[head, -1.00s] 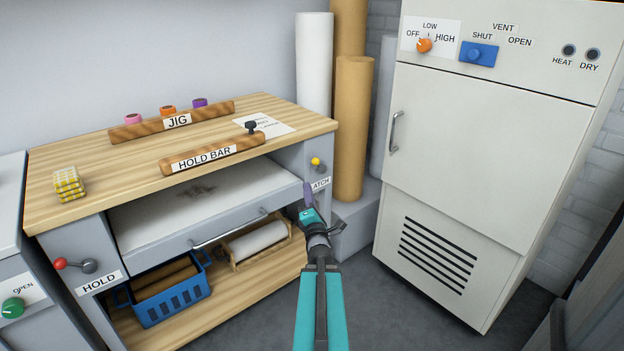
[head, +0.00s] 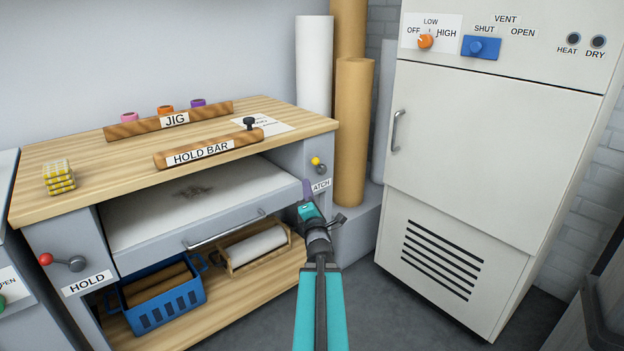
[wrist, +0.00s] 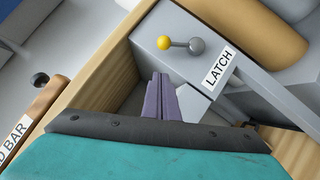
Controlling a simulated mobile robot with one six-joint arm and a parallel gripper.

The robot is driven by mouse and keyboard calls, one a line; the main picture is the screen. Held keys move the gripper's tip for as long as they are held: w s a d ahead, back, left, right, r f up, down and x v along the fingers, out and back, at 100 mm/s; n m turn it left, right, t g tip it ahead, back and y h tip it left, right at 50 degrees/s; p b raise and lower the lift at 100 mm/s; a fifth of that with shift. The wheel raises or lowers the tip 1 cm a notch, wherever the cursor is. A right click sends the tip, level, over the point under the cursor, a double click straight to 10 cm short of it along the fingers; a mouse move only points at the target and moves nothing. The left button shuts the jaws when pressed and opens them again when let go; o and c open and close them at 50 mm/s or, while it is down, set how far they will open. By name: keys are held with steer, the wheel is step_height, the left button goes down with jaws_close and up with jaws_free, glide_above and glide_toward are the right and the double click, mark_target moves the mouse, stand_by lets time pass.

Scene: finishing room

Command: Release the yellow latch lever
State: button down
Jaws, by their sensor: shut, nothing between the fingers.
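The yellow latch lever has a yellow ball knob (head: 315,161) on a short arm from a grey pivot. It sits on the bench's right front post, above a LATCH label (head: 321,185) partly hidden by my gripper. In the wrist view the yellow knob (wrist: 164,42) lies left of the grey pivot (wrist: 196,46), with the LATCH label (wrist: 219,71) to the right. My gripper (head: 307,186) is just below the lever in the head view. Its purple fingers (wrist: 160,84) are shut, empty and apart from the knob.
A wooden hold bar (head: 208,150) lies on the bench top. A grey drawer (head: 190,235) is left of my gripper, above a blue crate (head: 165,305). A red HOLD lever (head: 46,259) is at the left. A white cabinet (head: 460,180) stands right, with clear floor before it.

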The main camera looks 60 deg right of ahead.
mark_target(319, 166)
steer(key=b, duration=0.3)
steer(key=shift+w+d, duration=0.1)
steer(key=shift+d, duration=0.05)
steer(key=w+d+r, duration=0.1)
steer(key=d+r, duration=0.2)
steer(key=d, duration=0.2)
steer(key=shift+d+b, duration=0.2)
steer(key=shift+b, duration=0.25)
steer(key=shift+w, duration=0.1)
steer(key=shift+w+a, duration=0.1)
steer(key=shift+w+r+p, duration=0.1)
steer(key=shift+r+p, duration=0.05)
steer(key=shift+p, duration=0.35)
